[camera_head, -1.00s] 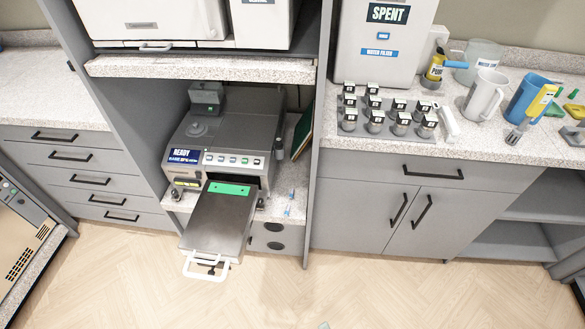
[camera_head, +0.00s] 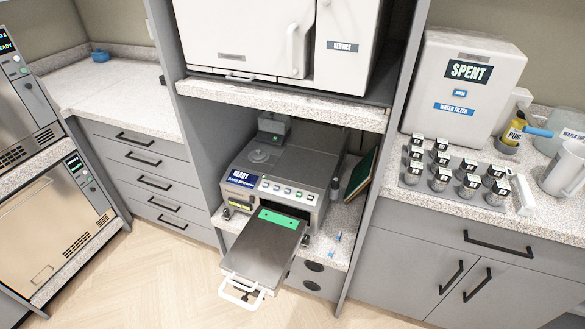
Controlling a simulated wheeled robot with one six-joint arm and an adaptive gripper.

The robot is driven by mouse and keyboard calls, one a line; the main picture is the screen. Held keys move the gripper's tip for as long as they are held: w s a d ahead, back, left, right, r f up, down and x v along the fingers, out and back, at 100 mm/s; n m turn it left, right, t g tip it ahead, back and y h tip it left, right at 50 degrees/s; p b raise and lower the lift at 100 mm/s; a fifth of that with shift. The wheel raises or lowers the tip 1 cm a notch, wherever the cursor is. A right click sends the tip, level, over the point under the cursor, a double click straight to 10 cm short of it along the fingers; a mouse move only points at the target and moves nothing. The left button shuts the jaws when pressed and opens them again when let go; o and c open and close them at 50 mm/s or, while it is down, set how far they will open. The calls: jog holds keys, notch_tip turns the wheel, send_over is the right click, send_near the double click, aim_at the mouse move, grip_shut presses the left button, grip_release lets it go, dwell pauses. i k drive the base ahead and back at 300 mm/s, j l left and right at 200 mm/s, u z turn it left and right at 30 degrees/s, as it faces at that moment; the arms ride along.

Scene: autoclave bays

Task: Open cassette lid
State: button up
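The cassette (camera_head: 262,249) sticks out of the front slot of a grey cassette autoclave in the lower bay. Its grey metal lid lies flat and looks shut. A green strip (camera_head: 279,220) crosses the lid near the slot, and a white loop handle (camera_head: 243,289) is at the near end. The autoclave (camera_head: 285,170) has a "READY" label and a row of buttons on its front. My gripper is not in view, so its distance from the cassette cannot be told.
A shelf edge (camera_head: 285,107) with a large white autoclave (camera_head: 245,38) is above the bay. A dark green book or board (camera_head: 361,176) leans right of the machine. Several small labelled bottles (camera_head: 442,181) stand on the right counter. The floor (camera_head: 175,275) in front is clear.

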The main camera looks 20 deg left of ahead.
aim_at(261, 254)
jog(key=i+j+u, duration=0.1)
jog(key=u, duration=0.9)
